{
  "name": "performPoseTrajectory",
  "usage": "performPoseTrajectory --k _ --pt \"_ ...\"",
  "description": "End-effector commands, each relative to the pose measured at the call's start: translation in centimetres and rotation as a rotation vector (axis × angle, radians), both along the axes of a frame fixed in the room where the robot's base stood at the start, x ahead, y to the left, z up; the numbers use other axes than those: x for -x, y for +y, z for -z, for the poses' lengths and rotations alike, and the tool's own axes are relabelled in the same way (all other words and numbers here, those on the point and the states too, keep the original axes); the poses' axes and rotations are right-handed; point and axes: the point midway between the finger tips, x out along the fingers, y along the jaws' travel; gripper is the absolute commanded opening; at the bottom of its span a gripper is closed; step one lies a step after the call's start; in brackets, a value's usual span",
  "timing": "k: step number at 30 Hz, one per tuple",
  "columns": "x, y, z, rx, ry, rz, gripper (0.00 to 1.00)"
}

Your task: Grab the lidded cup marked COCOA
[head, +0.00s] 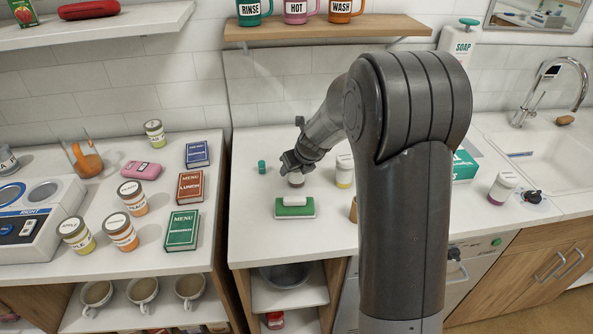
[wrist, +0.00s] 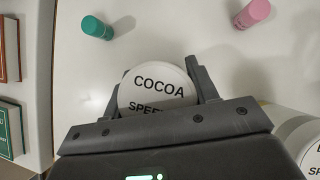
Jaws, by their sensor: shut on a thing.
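The lidded cup marked COCOA (wrist: 158,90) shows its white lid with dark lettering in the wrist view, between the two fingers of my gripper (wrist: 160,76). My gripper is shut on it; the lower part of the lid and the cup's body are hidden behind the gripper. In the head view my gripper (head: 293,163) is low over the middle counter, with a small part of the cup (head: 296,181) showing beneath it. I cannot tell whether the cup still touches the counter.
Another lidded cup (head: 344,172) stands close on the right, also in the wrist view (wrist: 303,138). A teal bottle (head: 262,167) stands to the left. A green-and-white block (head: 295,208) lies in front. A pink bottle (wrist: 252,14) shows in the wrist view.

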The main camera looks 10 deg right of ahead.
Motion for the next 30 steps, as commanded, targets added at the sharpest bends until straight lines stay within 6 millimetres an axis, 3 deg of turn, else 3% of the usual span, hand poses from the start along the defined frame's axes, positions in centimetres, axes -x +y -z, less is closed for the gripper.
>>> performPoseTrajectory --k 4,13,17,24,30 --pt "0.0 0.0 0.0 0.000 0.000 0.000 0.24" --pt "-0.1 0.0 -0.7 0.001 -0.004 -0.002 0.24" --pt "-0.1 0.1 -2.5 0.001 -0.005 -0.003 0.24" --pt "-0.1 0.1 -7.4 0.001 -0.005 -0.002 0.24" --pt "0.0 -0.7 -9.9 0.001 -0.002 -0.006 0.24"
